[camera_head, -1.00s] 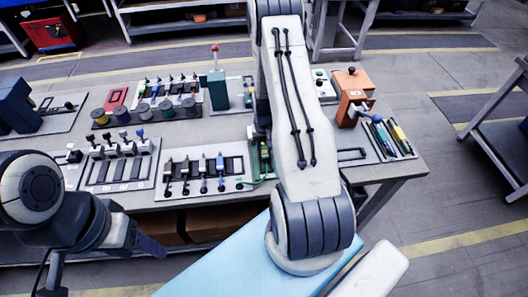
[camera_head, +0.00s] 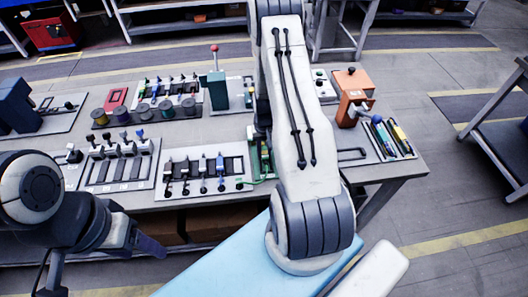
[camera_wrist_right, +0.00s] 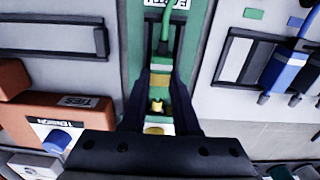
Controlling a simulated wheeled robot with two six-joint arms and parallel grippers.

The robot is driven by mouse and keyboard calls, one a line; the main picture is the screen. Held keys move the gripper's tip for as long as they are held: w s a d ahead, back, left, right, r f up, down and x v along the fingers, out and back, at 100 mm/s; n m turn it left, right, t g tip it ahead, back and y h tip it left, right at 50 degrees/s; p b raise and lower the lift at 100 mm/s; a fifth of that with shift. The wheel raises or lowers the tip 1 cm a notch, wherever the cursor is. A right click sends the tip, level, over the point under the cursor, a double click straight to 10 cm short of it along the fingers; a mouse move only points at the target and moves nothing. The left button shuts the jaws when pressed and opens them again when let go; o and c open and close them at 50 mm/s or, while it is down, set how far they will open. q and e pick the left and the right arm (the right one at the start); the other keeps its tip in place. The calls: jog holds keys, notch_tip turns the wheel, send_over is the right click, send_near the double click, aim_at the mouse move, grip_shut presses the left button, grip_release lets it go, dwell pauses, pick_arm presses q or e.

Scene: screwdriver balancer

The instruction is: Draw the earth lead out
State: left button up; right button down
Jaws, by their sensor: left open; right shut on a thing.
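The green earth lead (camera_wrist_right: 167,27) shows at the top of the right wrist view. It runs down over a green fixture (camera_wrist_right: 133,38) to a dark and pale end piece between my right fingers. My right gripper (camera_wrist_right: 162,75) is shut on this end. A yellow tab and a yellow band show below it, between the fingers. In the head view, the green fixture (camera_head: 251,150) is partly hidden by my right arm, which also hides the right gripper. A thin green line (camera_head: 262,181) runs from it to the lead panel. My left gripper (camera_head: 150,247) is open and empty, off the bench's front edge.
A panel with several coloured leads (camera_head: 203,173) lies left of the fixture. An orange box (camera_head: 353,92) and a tray of coloured tools (camera_head: 390,137) stand to its right. A green block with a red-topped lever (camera_head: 216,88) stands behind. Several spools (camera_head: 144,110) sit further left.

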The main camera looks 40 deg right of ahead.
jog(key=shift+s, duration=0.1)
jog(key=shift+s+a, duration=0.65)
jog(key=shift+s, duration=0.3)
jog(key=c, duration=0.6)
grip_release()
jog(key=shift+c, duration=0.2)
notch_tip(320, 180, up, 7)
jog(key=p, duration=0.5)
jog(key=shift+r+p, duration=0.1)
jog(key=shift+p, duration=0.3)
